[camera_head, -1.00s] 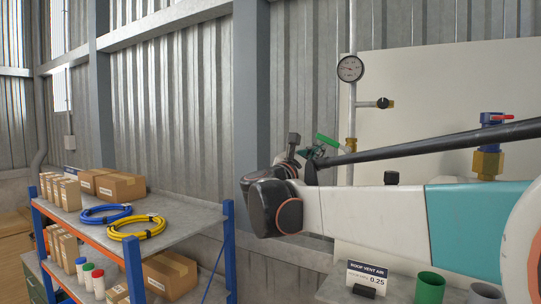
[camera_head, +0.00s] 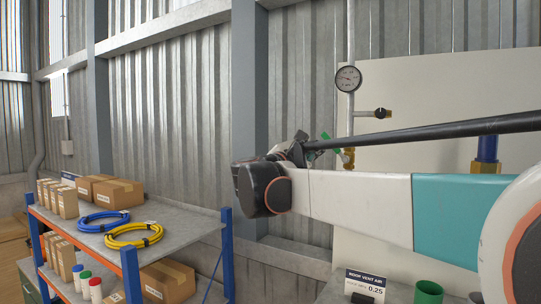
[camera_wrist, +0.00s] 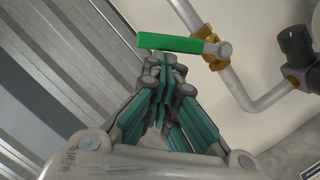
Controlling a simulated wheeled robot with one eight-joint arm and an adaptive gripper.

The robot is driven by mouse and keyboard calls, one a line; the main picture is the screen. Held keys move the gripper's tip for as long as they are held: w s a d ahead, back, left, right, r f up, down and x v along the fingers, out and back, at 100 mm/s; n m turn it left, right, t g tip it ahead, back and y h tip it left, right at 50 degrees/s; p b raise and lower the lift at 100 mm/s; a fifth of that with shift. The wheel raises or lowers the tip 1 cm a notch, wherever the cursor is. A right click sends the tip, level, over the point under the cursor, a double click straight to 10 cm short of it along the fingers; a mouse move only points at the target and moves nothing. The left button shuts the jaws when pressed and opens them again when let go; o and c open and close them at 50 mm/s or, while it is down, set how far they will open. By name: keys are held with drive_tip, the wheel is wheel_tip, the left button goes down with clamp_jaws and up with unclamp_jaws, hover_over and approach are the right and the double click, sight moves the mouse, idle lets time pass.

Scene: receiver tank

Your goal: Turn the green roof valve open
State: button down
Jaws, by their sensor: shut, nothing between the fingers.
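The green roof valve shows in the wrist view as a flat green lever (camera_wrist: 172,43) on a brass body (camera_wrist: 212,50) on a pale pipe. The lever lies nearly level in that view, its free end to the left. My gripper (camera_wrist: 163,62) is shut and empty, its fingertips right at the lever's lower edge; I cannot tell if they touch. In the head view only a small green bit of the lever (camera_head: 325,136) shows behind my arm, and the brass body (camera_head: 348,157) shows beside it. My gripper is mostly hidden there.
A pressure gauge (camera_head: 348,77) and a black-knobbed side valve (camera_head: 382,113) sit above on the pipe. A blue valve body (camera_head: 487,148) stands at right. A shelf (camera_head: 190,235) with boxes and hoses is at left. A sign (camera_head: 365,282) and green cup (camera_head: 428,292) are below.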

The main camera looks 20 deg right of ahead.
drive_tip(key=r+m, duration=0.1)
drive_tip(key=m, duration=0.1)
drive_tip(key=s+d+r+m+g+p, duration=0.1)
drive_tip(key=m, duration=0.1)
drive_tip(key=s+d+r+m+y, duration=0.1)
drive_tip(key=r+m, duration=0.1)
drive_tip(key=shift+s+m+g+p, duration=0.2)
drive_tip(key=shift+m+g+p, duration=0.1)
drive_tip(key=shift+m+p, duration=0.1)
drive_tip(key=shift+s, duration=0.15)
idle(0.4)
